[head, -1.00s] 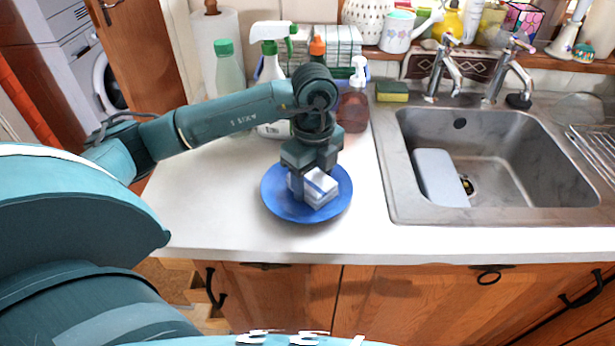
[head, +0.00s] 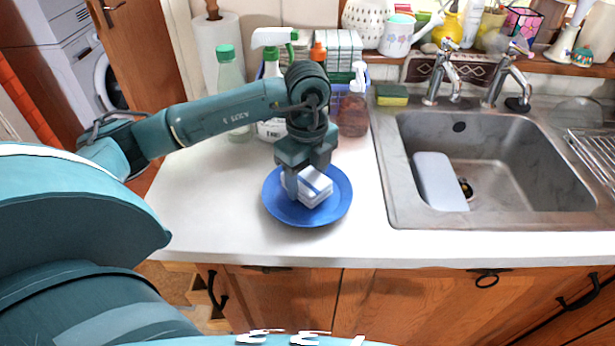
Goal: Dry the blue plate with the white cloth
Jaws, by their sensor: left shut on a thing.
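The blue plate (head: 286,212) lies flat on the white counter left of the sink. The white cloth (head: 314,189), folded into a small block with a blue stripe, is at the middle of the plate. My left gripper (head: 305,188) points down over the plate and is shut on the cloth. Its fingers partly hide the cloth and the far part of the plate. Whether the cloth presses on the plate is hard to tell. My right gripper is not in view.
A spray bottle (head: 271,95), a green-capped bottle (head: 230,80) and a soap bottle (head: 353,112) stand behind the plate. The steel sink (head: 540,150) is on the right, with a sponge (head: 392,95) at its back left corner. The counter's front is clear.

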